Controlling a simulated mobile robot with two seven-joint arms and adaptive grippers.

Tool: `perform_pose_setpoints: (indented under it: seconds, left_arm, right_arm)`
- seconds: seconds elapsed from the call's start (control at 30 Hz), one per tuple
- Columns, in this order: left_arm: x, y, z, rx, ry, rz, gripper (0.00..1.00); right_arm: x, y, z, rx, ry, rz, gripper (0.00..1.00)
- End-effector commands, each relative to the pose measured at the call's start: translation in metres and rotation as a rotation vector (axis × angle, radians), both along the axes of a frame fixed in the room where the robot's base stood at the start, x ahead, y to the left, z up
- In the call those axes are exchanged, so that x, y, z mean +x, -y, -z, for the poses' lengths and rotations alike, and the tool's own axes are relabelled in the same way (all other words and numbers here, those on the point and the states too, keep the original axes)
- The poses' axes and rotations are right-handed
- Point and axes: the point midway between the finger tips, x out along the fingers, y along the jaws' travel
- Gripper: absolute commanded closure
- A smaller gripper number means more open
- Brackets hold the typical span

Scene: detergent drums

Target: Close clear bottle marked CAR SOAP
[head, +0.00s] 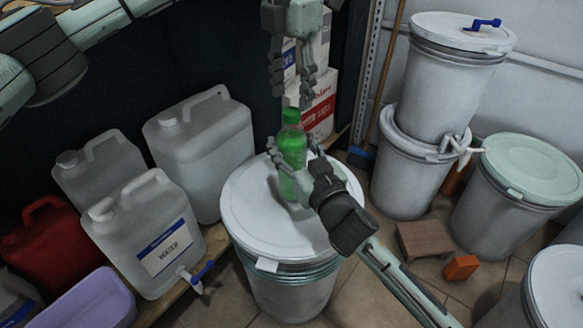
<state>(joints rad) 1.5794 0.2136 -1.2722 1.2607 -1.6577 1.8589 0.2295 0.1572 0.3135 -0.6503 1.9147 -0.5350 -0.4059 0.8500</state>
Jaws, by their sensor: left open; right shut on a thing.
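A clear bottle with green contents (292,150) stands upright on the white lid of a drum (240,215) in the head view. A green cap (291,115) sits at its top; I cannot tell how tight it is. No CAR SOAP marking is readable. My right gripper (294,160) is shut around the bottle's body, its arm coming from the lower right. My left gripper (292,90) points down just above the cap, fingers apart on either side and empty.
Clear jugs (205,150) and a jug labelled WATER (150,235) with a blue tap stand at left. Stacked white drums (450,80) and a green-lidded drum (530,170) stand at right. Boxes (320,105) are behind the bottle. A wooden block (425,240) lies on the floor.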

Motion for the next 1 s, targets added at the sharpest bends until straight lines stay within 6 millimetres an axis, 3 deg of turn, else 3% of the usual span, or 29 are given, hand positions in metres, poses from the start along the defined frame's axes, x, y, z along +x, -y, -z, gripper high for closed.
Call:
perform_pose_setpoints:
  seconds: [0.1,0.37,0.6,1.0]
  left_arm:
    - [-0.001,0.0,-0.01,0.0,-0.001,0.001,0.52]
    - [0.0,0.0,-0.011,-0.001,-0.001,-0.003,0.54]
    - [0.0,0.001,-0.044,-0.002,0.0,-0.166,0.54]
    - [-0.001,0.0,-0.04,0.0,-0.001,-0.178,0.54]
  right_arm:
    - [0.0,0.0,0.0,0.0,-0.001,0.0,1.0]
    - [0.0,0.0,0.0,0.0,0.0,0.0,1.0]
    - [0.0,0.0,0.0,0.0,0.0,0.0,1.0]
    - [0.0,0.0,0.0,0.0,0.0,0.0,1.0]
